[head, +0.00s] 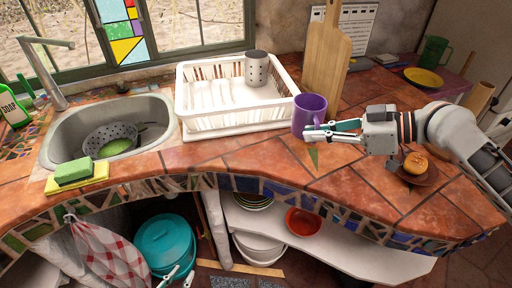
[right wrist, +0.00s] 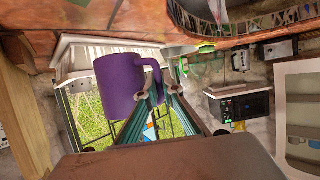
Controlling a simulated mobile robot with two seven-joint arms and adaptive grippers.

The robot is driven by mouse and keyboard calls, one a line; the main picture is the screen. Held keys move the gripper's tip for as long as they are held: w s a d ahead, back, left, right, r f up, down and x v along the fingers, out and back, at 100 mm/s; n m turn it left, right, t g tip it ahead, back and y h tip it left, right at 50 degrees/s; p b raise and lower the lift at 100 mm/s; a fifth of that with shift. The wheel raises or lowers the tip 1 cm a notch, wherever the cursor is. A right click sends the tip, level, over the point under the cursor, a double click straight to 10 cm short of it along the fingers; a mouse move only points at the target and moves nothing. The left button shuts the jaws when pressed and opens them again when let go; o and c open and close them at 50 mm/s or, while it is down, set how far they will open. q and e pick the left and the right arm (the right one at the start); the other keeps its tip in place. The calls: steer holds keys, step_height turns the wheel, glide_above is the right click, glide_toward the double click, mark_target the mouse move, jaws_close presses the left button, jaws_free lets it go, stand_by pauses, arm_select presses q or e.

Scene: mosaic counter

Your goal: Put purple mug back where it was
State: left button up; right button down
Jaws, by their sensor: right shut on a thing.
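The purple mug (head: 308,112) is upright at the front right corner of the white dish rack, over the tiled counter (head: 240,152). I cannot tell whether its base touches the counter. My right gripper (head: 318,132) comes in from the right and is shut on the mug's handle. In the right wrist view, the mug (right wrist: 120,85) appears upside down with its handle between the fingertips (right wrist: 158,95). My left gripper (head: 180,276) shows only partly at the bottom edge, low in front of the counter, with its fingertips apart and nothing between them.
The dish rack (head: 215,121) holds a grey utensil cup (head: 257,68). A wooden board (head: 327,60) stands behind the mug. A plate with a bun (head: 416,163) sits beneath my right arm. A sink (head: 60,140) lies at left. The counter in front of the rack is clear.

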steer(key=w+a+r+n+g+y+p, duration=0.1)
steer(key=w+a+r+n+g+p, duration=0.15)
steer(key=a+r, duration=0.85)
steer(key=shift+n+g, duration=0.35)
steer(key=shift+g, duration=0.1)
steer(key=f, duration=1.9)
steer(key=shift+w+a+f+b, duration=0.15)
steer(key=shift+w+f+b, duration=0.2)
steer(key=shift+f, duration=0.1)
steer(key=c, duration=2.4)
jaws_free()
steer(key=shift+o, duration=0.9)
